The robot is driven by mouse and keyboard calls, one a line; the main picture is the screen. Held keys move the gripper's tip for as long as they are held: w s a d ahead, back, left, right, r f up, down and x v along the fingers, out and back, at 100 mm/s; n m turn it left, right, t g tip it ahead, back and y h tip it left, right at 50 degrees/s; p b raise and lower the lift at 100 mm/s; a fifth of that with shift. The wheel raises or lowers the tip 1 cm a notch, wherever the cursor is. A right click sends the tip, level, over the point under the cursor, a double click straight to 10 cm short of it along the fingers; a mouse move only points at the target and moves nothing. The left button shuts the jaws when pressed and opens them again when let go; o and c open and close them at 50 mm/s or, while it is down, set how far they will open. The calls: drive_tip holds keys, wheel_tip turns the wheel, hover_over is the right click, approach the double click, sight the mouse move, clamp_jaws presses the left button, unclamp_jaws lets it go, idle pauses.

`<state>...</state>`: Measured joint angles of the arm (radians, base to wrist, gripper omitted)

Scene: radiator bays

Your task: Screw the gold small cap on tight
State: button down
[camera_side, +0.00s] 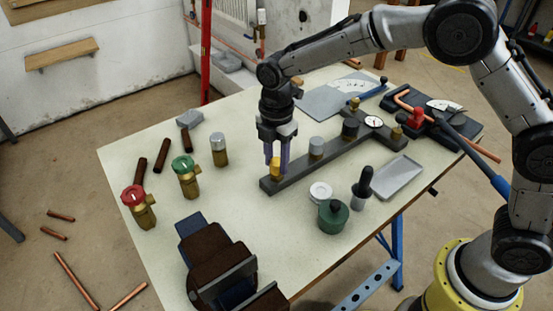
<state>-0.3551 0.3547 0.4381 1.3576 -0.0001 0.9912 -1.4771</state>
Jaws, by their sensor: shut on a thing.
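The gold small cap (275,170) is at the near left end of a long dark grey bar-shaped manifold (291,184). My gripper (276,163) points straight down and is shut on the gold cap, with a finger on either side of it. The cap looks upright. Its lower edge meets the top of the manifold, but the thread is hidden and I cannot tell how far down it sits.
The manifold also carries a grey cap (316,147), a dark cap (350,128) and a gauge (374,121). Valves with red (133,193) and green (183,162) knobs stand left. A vise (217,261), green pot (333,217) and grey tray (398,177) lie nearer.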

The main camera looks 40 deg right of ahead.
drive_tip(key=m, duration=0.7)
drive_tip(key=shift+m, duration=0.4)
drive_tip(key=m, duration=0.3)
drive_tip(key=shift+m, duration=0.3)
drive_tip(key=m, duration=0.3)
drive_tip(key=shift+m, duration=0.4)
drive_tip(key=m, duration=0.3)
drive_tip(key=shift+f+m, duration=0.1)
drive_tip(key=shift+m, duration=0.2)
drive_tip(key=m, duration=0.3)
drive_tip(key=shift+m, duration=0.4)
drive_tip(key=m, duration=0.6)
drive_tip(key=shift+m, duration=0.4)
